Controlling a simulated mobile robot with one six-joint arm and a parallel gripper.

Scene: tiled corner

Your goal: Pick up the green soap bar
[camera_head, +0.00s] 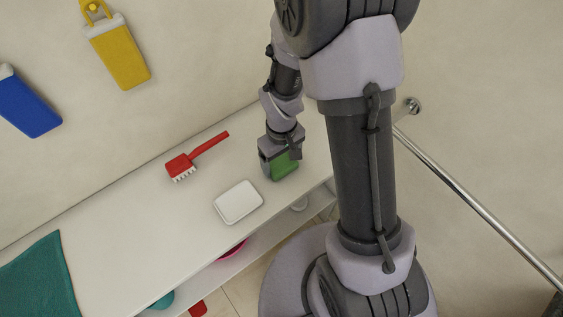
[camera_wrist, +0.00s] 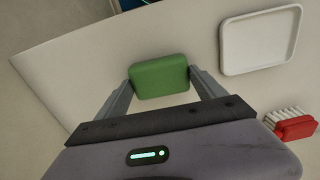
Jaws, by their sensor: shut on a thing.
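The green soap bar (camera_head: 285,167) is at the right part of the white shelf in the head view, just right of the white soap dish. It also shows in the wrist view (camera_wrist: 160,76), between the two fingers. My gripper (camera_wrist: 161,82) is shut on the soap bar, with one finger at each short side. In the head view my gripper (camera_head: 279,160) comes down from above and covers part of the bar. I cannot tell whether the bar touches the shelf.
A white soap dish (camera_head: 239,202), empty, lies beside the soap. A red brush (camera_head: 188,163) lies farther left. A teal cloth (camera_head: 38,281) covers the shelf's left end. Yellow (camera_head: 118,53) and blue (camera_head: 27,105) bottles are on the wall. A metal rail (camera_head: 480,209) runs at right.

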